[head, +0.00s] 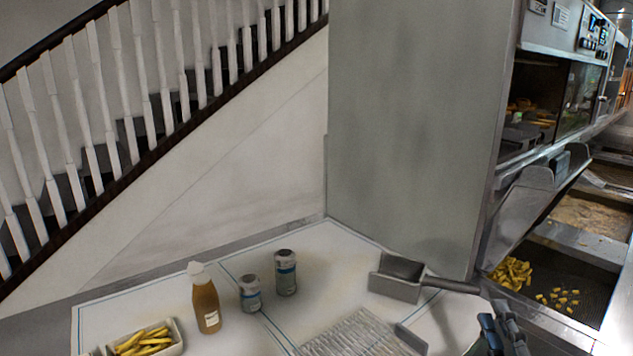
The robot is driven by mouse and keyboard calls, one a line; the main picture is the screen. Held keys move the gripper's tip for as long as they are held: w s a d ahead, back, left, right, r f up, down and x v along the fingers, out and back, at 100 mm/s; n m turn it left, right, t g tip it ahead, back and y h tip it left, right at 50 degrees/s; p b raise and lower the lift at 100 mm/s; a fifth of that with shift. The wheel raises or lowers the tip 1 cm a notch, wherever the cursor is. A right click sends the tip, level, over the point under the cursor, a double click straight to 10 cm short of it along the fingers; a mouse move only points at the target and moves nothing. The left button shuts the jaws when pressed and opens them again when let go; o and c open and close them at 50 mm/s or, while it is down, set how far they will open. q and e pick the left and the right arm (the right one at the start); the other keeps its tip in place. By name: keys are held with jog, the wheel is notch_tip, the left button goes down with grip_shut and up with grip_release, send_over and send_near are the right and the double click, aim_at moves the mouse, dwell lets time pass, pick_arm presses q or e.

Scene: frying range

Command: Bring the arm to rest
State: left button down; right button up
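My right gripper (500,328) shows at the bottom right edge of the head view, dark with blue parts, beside the white worktop (330,250). Only its tip end is in the picture, and I cannot tell whether its fingers are apart. I see nothing held in it. The end of the grey scoop's (393,290) handle lies a little above it in the picture. My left gripper is not in view.
On the worktop are a brown sauce bottle (206,303), two grey shakers (250,295) (286,273), a dish of fries (144,350) and a ribbed clear thing (350,335). A fry bay (590,275) stands at the right. A grey wall panel (410,120) rises behind.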

jog(key=s+d+f+m+g+h, duration=0.15)
jog(key=s+f+m+g, duration=0.35)
jog(key=f, duration=0.5)
jog(key=s+f+m+g+h, duration=0.3)
jog(key=f+m+g, duration=0.4)
jog(key=f, duration=0.4)
jog(key=s+a+f+m+g+y, duration=0.1)
jog(key=s+a+f+g+y, duration=0.15)
jog(key=s+a+f, duration=0.35)
jog(key=s+a+f+m+g+y, duration=0.2)
jog(key=s+a+f+g, duration=0.15)
jog(key=s, duration=0.45)
notch_tip(320, 180, down, 25)
jog(key=s+g, duration=0.1)
jog(key=g, duration=0.1)
jog(key=s+d+f, duration=0.3)
jog(key=s+f, duration=1.3)
jog(key=s, duration=0.1)
jog(key=shift+d+f+n+g, duration=0.2)
jog(key=shift+f+n+g, duration=0.15)
jog(key=shift+n+g, duration=0.05)
